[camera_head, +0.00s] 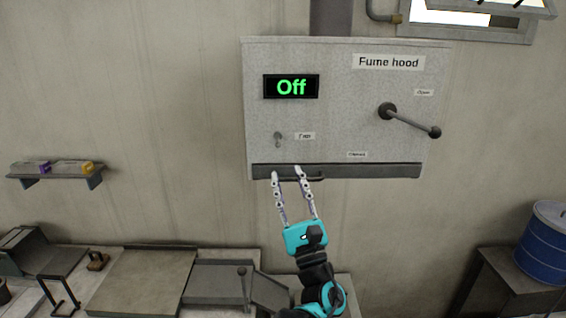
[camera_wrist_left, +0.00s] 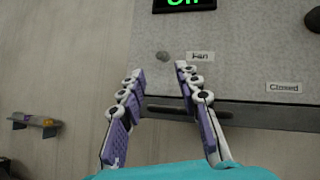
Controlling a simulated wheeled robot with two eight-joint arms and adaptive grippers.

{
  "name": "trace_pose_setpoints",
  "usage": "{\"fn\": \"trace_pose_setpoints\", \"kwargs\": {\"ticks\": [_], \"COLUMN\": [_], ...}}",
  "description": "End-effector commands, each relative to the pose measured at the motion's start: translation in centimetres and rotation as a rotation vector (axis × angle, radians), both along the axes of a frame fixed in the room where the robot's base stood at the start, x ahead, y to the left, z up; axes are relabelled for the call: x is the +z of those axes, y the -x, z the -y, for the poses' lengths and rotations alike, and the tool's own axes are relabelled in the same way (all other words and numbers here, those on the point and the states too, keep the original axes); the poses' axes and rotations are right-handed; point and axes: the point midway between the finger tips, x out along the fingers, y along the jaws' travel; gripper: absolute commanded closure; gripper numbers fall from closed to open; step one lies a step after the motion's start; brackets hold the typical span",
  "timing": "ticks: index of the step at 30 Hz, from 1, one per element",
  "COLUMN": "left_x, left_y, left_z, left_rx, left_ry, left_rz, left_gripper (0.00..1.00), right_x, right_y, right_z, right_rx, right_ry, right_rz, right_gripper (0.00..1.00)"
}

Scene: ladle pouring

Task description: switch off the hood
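The fume hood (camera_head: 340,120) is a grey box on the wall with a "Fume hood" label. Its display (camera_head: 291,87) reads "Off" in green. A small grey fan switch (camera_head: 278,138) sits below the display beside a "Fan" label; it also shows in the left wrist view (camera_wrist_left: 163,57). My left gripper (camera_head: 287,171) is open and empty, with its two fingertips at the hood's lower edge, below the switch. In the left wrist view the fingers (camera_wrist_left: 160,72) stand apart on either side below the switch. Contact cannot be told. My right gripper is not in view.
A dark lever (camera_head: 408,121) sticks out at the hood's right, with labels near it. A dark handle (camera_head: 310,179) runs under the hood's lower edge. A small wall shelf (camera_head: 52,170) is at left, a blue drum (camera_head: 545,245) at right. Worktops (camera_head: 145,280) lie below.

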Motion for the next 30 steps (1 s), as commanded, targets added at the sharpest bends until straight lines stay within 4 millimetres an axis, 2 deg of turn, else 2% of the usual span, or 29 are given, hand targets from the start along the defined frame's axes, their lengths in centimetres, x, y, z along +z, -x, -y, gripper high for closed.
{"fn": "trace_pose_setpoints", "kwargs": {"ticks": [3,9,20,22,23,26,29,30], "left_x": [-1.5,-2.8,-3.1,-3.4,-3.8,-6.2,-10.6,-12.8], "left_y": [1.8,3.5,3.7,3.6,3.5,2.7,2.2,2.2], "left_z": [0.7,1.2,1.2,0.6,0.1,-3.3,-8.8,-11.2], "left_rx": [-0.002,-0.001,0.001,0.002,0.003,0.009,0.022,0.029], "left_ry": [-0.001,-0.001,0.001,0.016,0.031,0.14,0.345,0.446], "left_rz": [0.0,-0.001,-0.001,-0.009,-0.019,-0.075,-0.161,-0.195], "left_gripper": [0.67,0.67,0.67,0.67,0.67,0.67,0.67,0.67], "right_x": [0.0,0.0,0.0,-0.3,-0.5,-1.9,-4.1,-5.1], "right_y": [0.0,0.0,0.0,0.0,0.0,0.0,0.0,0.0], "right_z": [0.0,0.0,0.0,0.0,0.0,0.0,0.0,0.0], "right_rx": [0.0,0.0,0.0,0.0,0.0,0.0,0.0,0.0], "right_ry": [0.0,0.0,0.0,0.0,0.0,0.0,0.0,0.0], "right_rz": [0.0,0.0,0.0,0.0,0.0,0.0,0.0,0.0], "right_gripper": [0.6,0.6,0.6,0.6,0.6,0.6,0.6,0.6]}}
